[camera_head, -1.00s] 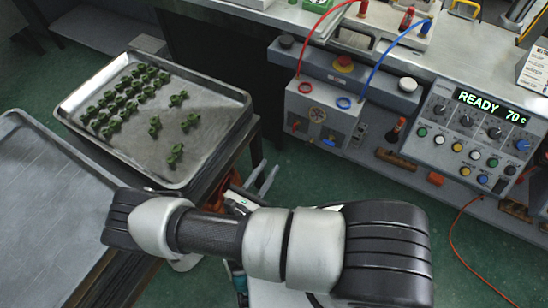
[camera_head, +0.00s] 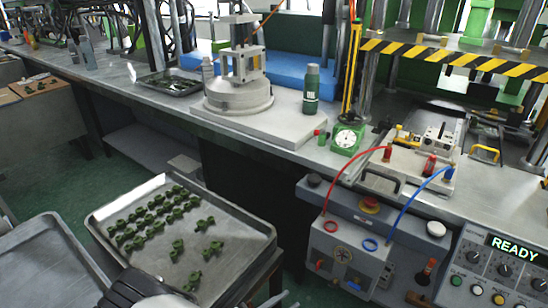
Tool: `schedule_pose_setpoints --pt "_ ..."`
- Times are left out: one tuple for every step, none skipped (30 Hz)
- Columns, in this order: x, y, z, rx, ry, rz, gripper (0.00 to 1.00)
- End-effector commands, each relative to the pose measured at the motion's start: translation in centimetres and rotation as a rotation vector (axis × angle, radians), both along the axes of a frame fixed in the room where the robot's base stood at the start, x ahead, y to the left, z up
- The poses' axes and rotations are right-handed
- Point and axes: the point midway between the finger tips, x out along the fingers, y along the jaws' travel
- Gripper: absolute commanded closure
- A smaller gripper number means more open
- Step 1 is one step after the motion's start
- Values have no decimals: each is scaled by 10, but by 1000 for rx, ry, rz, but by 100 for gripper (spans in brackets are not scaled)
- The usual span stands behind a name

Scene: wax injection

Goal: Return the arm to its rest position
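Part of my arm (camera_head: 130,290) shows as dark and light grey links at the bottom left, in front of the near edge of the metal tray (camera_head: 262,226). My gripper is outside the picture, so its fingers cannot be seen. The tray holds many green wax pieces (camera_head: 177,250), grouped at its left with several apart toward its right.
A second, empty-looking tray (camera_head: 40,255) lies at the left. The injection unit (camera_head: 350,250) with red and blue hoses and a control panel (camera_head: 500,265) reading READY stand at the right. A long bench (camera_head: 300,150) crosses behind, bearing a press and a green bottle (camera_head: 311,90).

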Motion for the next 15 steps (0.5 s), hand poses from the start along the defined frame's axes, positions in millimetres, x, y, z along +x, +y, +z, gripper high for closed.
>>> schedule_pose_setpoints --pt "5 -1 22 70 -16 -89 74" --pt "5 -4 32 108 -21 -137 74" --pt "6 -6 46 156 -28 -200 74" --pt "6 -9 56 190 -35 -246 74" --pt "6 -12 66 229 -41 -293 74" --pt "6 -15 80 283 -51 -356 74" --pt "6 -18 91 323 -59 -404 74" --pt "5 -22 102 365 -69 -452 74" --pt "4 -26 117 422 -80 -514 74" --pt "4 -29 127 464 -89 -559 74" --pt "2 -33 138 507 -99 -603 74" --pt "0 -37 152 566 -114 -660 74" --pt "-1 -41 163 610 -126 -703 74" --pt "-3 -44 173 656 -139 -744 74" --pt "-6 -49 187 715 -156 -797 74"
